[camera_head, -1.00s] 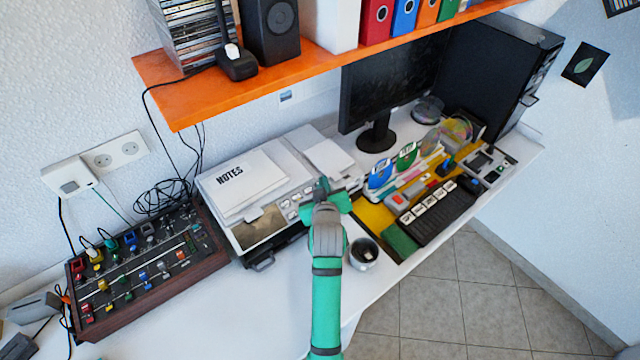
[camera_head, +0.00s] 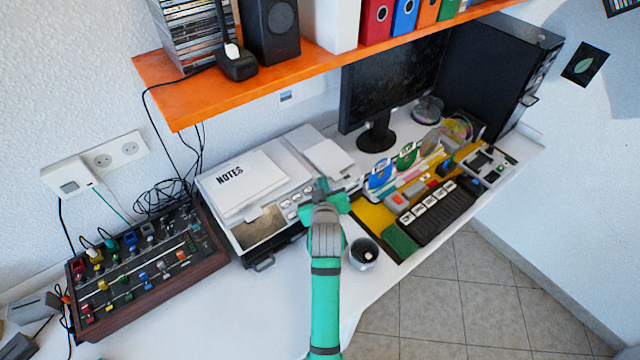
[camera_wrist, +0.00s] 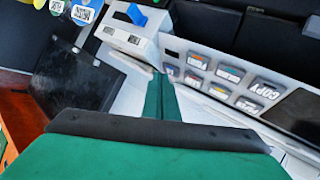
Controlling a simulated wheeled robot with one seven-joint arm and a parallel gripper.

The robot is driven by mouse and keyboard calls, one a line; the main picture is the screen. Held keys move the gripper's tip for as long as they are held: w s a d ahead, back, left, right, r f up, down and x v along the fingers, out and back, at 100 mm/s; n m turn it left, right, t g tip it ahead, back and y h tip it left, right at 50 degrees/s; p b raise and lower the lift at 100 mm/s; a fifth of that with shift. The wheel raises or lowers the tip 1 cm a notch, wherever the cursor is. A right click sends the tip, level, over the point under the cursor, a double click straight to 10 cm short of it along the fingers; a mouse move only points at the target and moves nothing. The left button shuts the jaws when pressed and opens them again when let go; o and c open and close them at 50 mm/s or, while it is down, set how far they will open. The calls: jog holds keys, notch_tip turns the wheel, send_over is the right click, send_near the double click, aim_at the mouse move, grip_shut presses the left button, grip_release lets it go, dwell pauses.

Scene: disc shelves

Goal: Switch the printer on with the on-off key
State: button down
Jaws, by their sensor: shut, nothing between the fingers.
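The printer (camera_head: 238,232) stands on the desk with papers on its lid. Its sloped front panel carries a row of labelled keys (camera_head: 292,207). In the wrist view the keys (camera_wrist: 229,74) show close up, with a larger key marked COPY (camera_wrist: 264,91) near the dark display. Which key is the on-off key I cannot tell from the labels. My gripper (camera_head: 322,188) is shut and empty, pointing down at the right end of the panel. In the wrist view its fingertips (camera_wrist: 163,82) are beside the end of the key row; whether they touch the panel is unclear.
A cup (camera_head: 364,253) stands just right of my arm. A paper stack marked NOTES (camera_head: 245,180) lies on the printer. A mixer (camera_head: 150,262) is at left, a yellow organizer tray (camera_head: 374,217) at right. The orange shelf (camera_head: 215,88) hangs above.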

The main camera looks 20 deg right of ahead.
jog(key=shift+w+a+f, duration=0.1)
jog(key=shift+w+f, duration=0.1)
jog(key=shift+f, duration=0.2)
dwell(0.4)
jog(key=shift+r, duration=0.15)
jog(key=shift+s+d+r, duration=0.2)
jog(key=shift+s+r, duration=0.2)
jog(key=shift+r, duration=0.3)
notch_tip(320, 180, up, 5)
jog(key=s, duration=0.2)
jog(key=shift+s+d+r, duration=0.15)
jog(key=shift+s+d, duration=0.25)
jog(key=shift+d, duration=0.05)
dwell(0.5)
